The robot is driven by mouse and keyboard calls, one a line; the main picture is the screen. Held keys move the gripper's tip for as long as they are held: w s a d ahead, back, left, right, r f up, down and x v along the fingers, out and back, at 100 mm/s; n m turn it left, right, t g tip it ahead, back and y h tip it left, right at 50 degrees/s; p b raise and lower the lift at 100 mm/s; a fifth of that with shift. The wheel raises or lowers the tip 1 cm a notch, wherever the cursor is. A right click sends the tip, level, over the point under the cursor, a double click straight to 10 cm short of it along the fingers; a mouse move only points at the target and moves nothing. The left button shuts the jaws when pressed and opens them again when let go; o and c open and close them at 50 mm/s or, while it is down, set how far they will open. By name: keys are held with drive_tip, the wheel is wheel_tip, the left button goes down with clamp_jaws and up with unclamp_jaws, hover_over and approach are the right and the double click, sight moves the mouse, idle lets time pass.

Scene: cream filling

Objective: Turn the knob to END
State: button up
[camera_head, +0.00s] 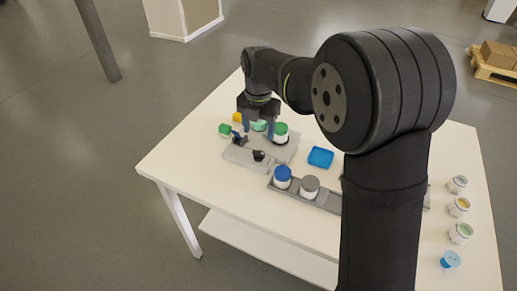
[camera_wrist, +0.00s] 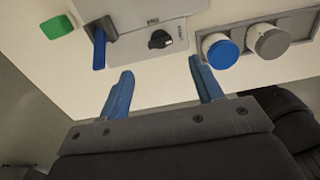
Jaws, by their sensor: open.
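The black knob (camera_head: 258,155) sits on the front panel of a light grey machine (camera_head: 236,154). In the wrist view the knob (camera_wrist: 160,39) is round with a grip bar, beside a small label strip whose words and pointer setting are too small to read. My gripper (camera_head: 258,127) has two blue fingers and hangs above the machine, behind the knob in the head view. In the wrist view my gripper (camera_wrist: 160,65) is open and empty, its fingertips apart from the knob.
A blue lever (camera_wrist: 99,48) is left of the knob. A blue-lidded jar (camera_head: 283,175) and a grey-lidded jar (camera_head: 310,185) stand in a grey rack. A blue tray (camera_head: 320,157) lies on the white table (camera_head: 190,150).

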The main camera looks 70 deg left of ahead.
sight(259, 152)
wheel_tip(259, 152, down, 9)
drive_tip(key=shift+r, duration=0.1)
idle(0.3)
drive_tip(key=c, duration=1)
